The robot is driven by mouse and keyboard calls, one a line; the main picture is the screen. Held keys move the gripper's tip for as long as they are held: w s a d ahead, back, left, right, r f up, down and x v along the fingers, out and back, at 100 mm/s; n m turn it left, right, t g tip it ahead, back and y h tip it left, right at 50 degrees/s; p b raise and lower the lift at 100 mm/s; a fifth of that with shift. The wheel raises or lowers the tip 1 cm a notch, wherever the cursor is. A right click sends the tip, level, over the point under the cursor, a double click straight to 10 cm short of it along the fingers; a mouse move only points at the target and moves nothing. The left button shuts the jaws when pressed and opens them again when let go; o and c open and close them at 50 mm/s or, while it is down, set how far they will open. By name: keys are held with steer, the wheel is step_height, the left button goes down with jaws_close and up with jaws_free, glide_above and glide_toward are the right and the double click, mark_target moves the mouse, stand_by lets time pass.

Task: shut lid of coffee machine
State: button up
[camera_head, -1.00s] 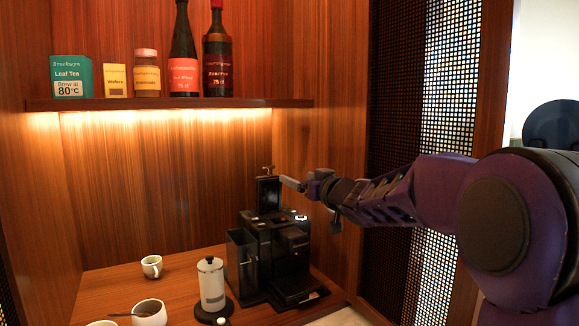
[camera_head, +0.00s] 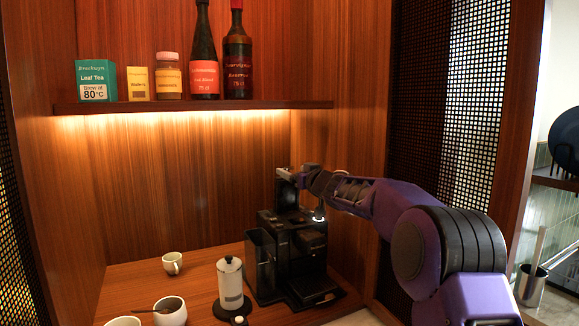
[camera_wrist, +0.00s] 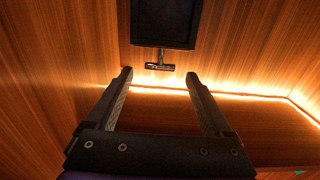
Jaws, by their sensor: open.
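The black coffee machine (camera_head: 290,245) stands on the wooden counter with its lid (camera_head: 287,195) raised upright at the back. The lid's dark panel (camera_wrist: 166,22) shows at the top of the wrist view, with a T-shaped metal handle (camera_wrist: 160,67) on its edge. My gripper (camera_head: 286,173) is at the top of the raised lid and partly hides it. In the wrist view my gripper (camera_wrist: 159,75) is open, and the handle appears in line with the gap between the fingertips. No contact can be made out.
A white canister (camera_head: 230,285) stands left of the machine, with a white cup (camera_head: 172,263) and a bowl (camera_head: 170,311) farther left. A shelf (camera_head: 200,105) with bottles and boxes is above. A wooden side wall (camera_head: 345,130) is close behind my arm.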

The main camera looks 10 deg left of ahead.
mark_target(288, 168)
steer(key=shift+p+x, duration=0.75)
steer(key=shift+x, duration=0.9)
jaws_close()
